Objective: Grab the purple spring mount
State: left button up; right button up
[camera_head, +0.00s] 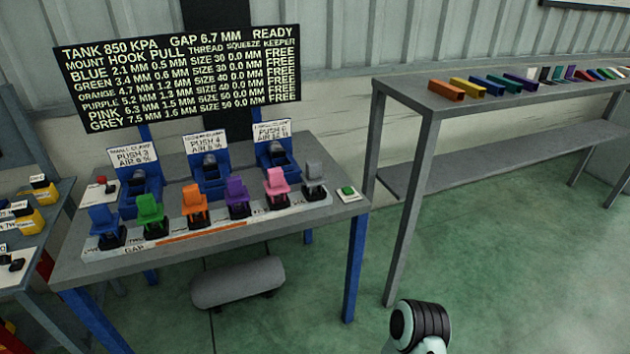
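The purple spring mount (237,191) stands upright on a dark base on the white strip along the front of the grey table (340,212). It is between the orange mount (193,200) on its left and the pink mount (276,182) on its right. The green mount (149,210) and blue mount (104,220) stand further left, and the grey mount (313,172) is at the right end. Nothing is seen touching the purple mount. Part of my arm shows at the bottom right, away from the table. Neither gripper is in view.
Blue clamp stations (209,176) with labels stand behind the mounts. A black readout board (180,75) rises behind them. A green button (348,190) sits at the table's right corner. A grey shelf (420,95) with coloured bars is at right. Green floor lies open in front.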

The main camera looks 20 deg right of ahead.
aim_at(236, 194)
jog(key=u, duration=0.45)
jog(key=l+u, duration=0.2)
jog(key=u, duration=0.2)
jog(key=i+l+u, duration=0.1)
jog(key=l+u, duration=0.15)
jog(key=u, duration=0.2)
jog(key=l+u, duration=0.25)
jog(key=u, duration=0.15)
jog(key=l+u, duration=0.25)
jog(key=l, duration=0.3)
jog(key=k+l+u, duration=0.25)
jog(key=l, duration=0.25)
jog(key=i, duration=0.05)
